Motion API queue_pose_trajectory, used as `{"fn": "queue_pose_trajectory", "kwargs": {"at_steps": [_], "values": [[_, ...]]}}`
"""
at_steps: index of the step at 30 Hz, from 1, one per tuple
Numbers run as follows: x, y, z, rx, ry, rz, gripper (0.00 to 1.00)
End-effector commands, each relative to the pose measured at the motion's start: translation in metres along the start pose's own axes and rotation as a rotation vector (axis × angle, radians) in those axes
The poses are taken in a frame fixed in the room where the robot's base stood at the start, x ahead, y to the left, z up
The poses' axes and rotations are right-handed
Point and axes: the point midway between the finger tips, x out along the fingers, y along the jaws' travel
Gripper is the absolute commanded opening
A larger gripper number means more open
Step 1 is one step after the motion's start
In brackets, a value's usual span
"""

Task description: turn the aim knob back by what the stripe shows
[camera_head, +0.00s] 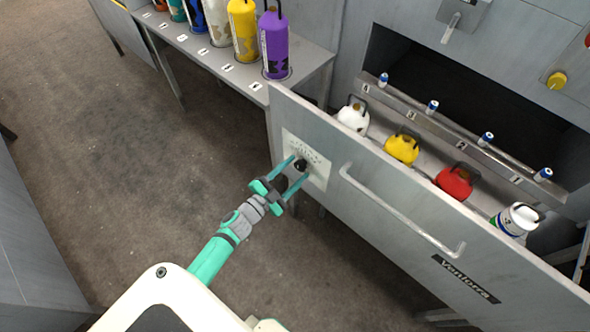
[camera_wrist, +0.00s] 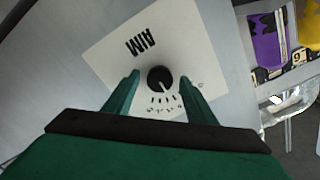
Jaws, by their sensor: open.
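The aim knob (camera_wrist: 160,78) is a black round dial on a white plate (camera_wrist: 120,50) marked AIM, with a scale of tick marks along one side. In the head view the knob (camera_head: 300,165) sits on the front of the open drawer (camera_head: 370,205), at its left end. My gripper (camera_wrist: 158,88) is open, with one green finger on each side of the knob. I cannot tell whether the fingers touch it. In the head view my gripper (camera_head: 291,170) reaches the plate from the lower left. A stripe on the knob is too small to read.
The drawer holds a white (camera_head: 352,118), a yellow (camera_head: 401,149), a red (camera_head: 455,182) and a white-and-green cylinder (camera_head: 516,219). Its bar handle (camera_head: 400,212) juts out right of the plate. A shelf (camera_head: 315,66) with several coloured cylinders, including a purple one (camera_head: 274,45), stands behind. Floor at left is clear.

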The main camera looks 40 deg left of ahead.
Motion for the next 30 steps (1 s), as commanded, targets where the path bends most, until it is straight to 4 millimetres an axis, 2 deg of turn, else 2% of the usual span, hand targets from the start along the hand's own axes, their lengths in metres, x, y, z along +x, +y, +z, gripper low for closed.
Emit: {"fn": "queue_pose_trajectory", "kwargs": {"at_steps": [11,12,17,22,30], "values": [[0.0056,-0.0004,0.0003,0.000,-0.001,-0.001,0.51],[0.0055,-0.0004,0.0003,0.000,-0.001,-0.001,0.46],[0.0054,-0.0004,0.0003,0.000,-0.001,-0.001,0.09],[0.0054,-0.0003,0.0001,-0.031,-0.001,0.000,0.10],[0.0053,-0.0005,-0.0002,-0.249,0.000,0.000,0.10]]}}
